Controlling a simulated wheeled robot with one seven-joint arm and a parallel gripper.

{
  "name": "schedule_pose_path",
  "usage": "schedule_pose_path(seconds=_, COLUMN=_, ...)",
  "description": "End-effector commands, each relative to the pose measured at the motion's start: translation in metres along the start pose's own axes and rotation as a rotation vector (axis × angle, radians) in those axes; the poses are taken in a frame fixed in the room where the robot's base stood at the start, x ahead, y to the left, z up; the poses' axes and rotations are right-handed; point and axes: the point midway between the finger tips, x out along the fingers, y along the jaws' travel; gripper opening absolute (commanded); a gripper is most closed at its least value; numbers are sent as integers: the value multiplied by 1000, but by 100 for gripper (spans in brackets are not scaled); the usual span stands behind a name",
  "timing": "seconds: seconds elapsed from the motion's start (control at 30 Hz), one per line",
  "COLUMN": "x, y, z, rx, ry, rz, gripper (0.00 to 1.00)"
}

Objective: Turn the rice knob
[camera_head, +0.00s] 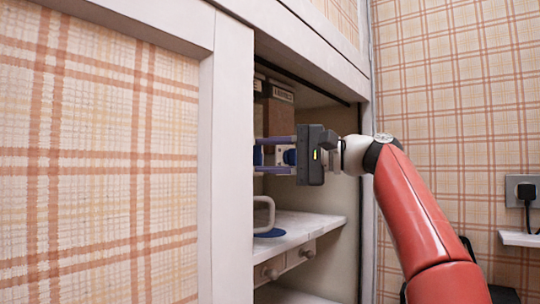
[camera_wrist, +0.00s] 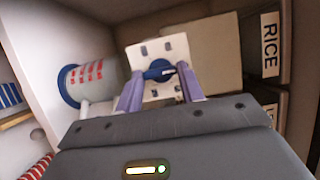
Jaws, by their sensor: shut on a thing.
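The blue rice knob (camera_wrist: 158,72) sits on a white square plate (camera_wrist: 150,52) with several dark slots in the wrist view. My gripper (camera_wrist: 160,80) has its two purple fingers on either side of the knob and is shut on it. The plate's mount is partly hidden behind the fingers. In the head view my gripper (camera_head: 266,156) reaches left into the open cupboard. The knob there is largely blocked by the fingers and the dark gripper body.
A marble shelf (camera_head: 300,232) with small drawers lies below my gripper. The cupboard's door frame (camera_head: 228,150) is close on the left. The right wall carries a plug socket (camera_head: 524,190).

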Motion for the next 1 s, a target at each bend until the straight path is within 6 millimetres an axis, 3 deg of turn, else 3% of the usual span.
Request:
schedule_pose_path(seconds=0.57, x=0, y=1, z=0, rx=-30, ry=-2, rz=17, gripper=15)
schedule_pose_path(seconds=0.6, x=0, y=2, z=0, rx=-30, ry=-2, rz=17, gripper=41)
schedule_pose_path(seconds=0.73, x=0, y=1, z=0, rx=-30, ry=-1, rz=16, gripper=58)
schedule_pose_path(seconds=1.0, x=0, y=0, z=0, rx=-30, ry=0, rz=14, gripper=60)
